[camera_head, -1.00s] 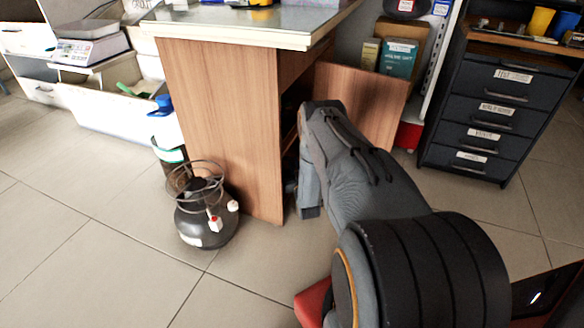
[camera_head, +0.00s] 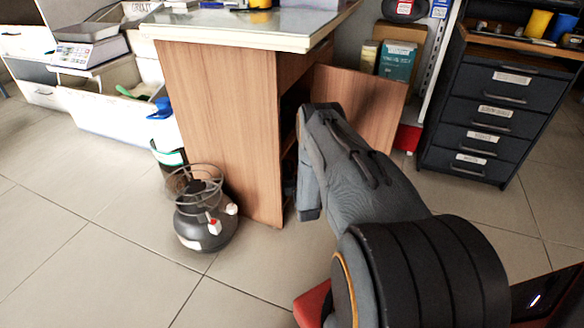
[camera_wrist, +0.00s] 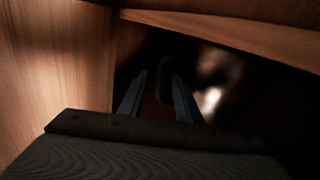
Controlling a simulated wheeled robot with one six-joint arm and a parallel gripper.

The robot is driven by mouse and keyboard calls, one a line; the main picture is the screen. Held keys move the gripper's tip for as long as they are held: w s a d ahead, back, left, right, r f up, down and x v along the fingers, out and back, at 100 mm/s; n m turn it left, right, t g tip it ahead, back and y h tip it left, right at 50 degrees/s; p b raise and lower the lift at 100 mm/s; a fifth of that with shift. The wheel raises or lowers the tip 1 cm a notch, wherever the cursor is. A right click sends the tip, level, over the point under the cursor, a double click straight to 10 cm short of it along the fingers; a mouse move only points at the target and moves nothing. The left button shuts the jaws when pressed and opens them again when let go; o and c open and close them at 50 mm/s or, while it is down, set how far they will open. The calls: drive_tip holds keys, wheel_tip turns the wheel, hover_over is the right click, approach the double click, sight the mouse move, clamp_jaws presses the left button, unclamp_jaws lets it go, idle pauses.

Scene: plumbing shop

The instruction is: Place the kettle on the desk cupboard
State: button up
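The wooden desk (camera_head: 215,125) has a cupboard bay on its right, with its door (camera_head: 357,105) swung open. In the head view my arm reaches to the dark opening, and my gripper is hidden there. In the wrist view my gripper (camera_wrist: 160,78) points into the dark bay, its two fingers apart. A blurred dark shape with a bright, shiny patch (camera_wrist: 211,99) lies ahead, just right of the fingers. It may be the kettle, but the dark hides its outline. I see nothing clearly gripped.
A black gas bottle (camera_head: 205,228) with a wire ring stands on the floor left of the desk. A dark drawer cabinet (camera_head: 485,120) stands right. A white open bin (camera_head: 115,118) and a scale (camera_head: 88,45) are at left. The tiled floor in front is mostly clear.

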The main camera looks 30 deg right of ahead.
drive_tip(key=p+v, duration=0.4)
drive_tip(key=v, duration=0.8)
